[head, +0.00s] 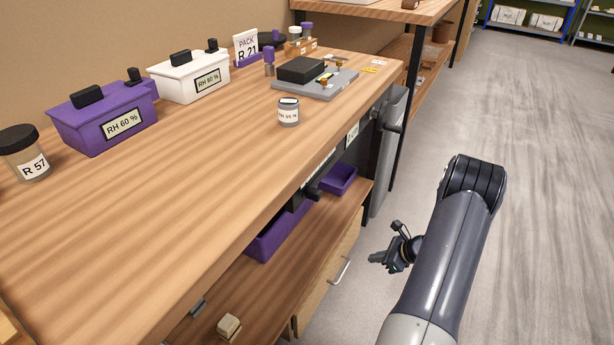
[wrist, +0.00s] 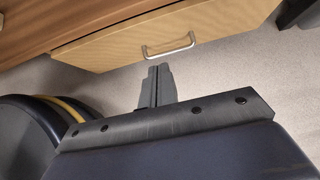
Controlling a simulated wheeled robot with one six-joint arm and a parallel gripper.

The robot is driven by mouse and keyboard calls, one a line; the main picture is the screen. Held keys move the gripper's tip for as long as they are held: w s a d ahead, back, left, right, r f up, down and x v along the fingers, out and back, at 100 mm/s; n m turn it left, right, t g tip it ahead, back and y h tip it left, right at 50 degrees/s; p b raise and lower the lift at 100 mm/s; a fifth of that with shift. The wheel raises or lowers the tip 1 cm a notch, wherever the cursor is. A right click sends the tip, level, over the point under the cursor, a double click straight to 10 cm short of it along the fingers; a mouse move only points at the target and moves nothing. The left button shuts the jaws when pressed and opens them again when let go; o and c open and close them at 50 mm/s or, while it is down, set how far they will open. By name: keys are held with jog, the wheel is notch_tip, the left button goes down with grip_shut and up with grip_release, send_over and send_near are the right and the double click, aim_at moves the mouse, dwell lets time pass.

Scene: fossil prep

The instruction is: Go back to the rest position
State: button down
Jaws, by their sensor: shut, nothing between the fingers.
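My gripper (head: 377,261) hangs beside the bench's right side, over the floor and below the level of the bench top. It is apart from the bench and holds nothing. In the wrist view its fingers (wrist: 157,78) are together, pointing toward a drawer front with a metal handle (wrist: 168,45). My arm is folded at the right of the head view, clear of the bench.
The wooden bench top (head: 190,200) carries a purple box (head: 103,120), a white box (head: 190,78), a small jar (head: 288,112), a dark jar (head: 24,155) and a grey plate (head: 315,86). Purple bins (head: 340,180) sit below. The floor (head: 540,180) at right is clear.

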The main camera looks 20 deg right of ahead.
jog(key=shift+f, duration=0.1)
jog(key=b, duration=0.4)
send_near(334, 260)
jog(key=shift+x, duration=2.7)
jog(key=shift+w+d, duration=0.1)
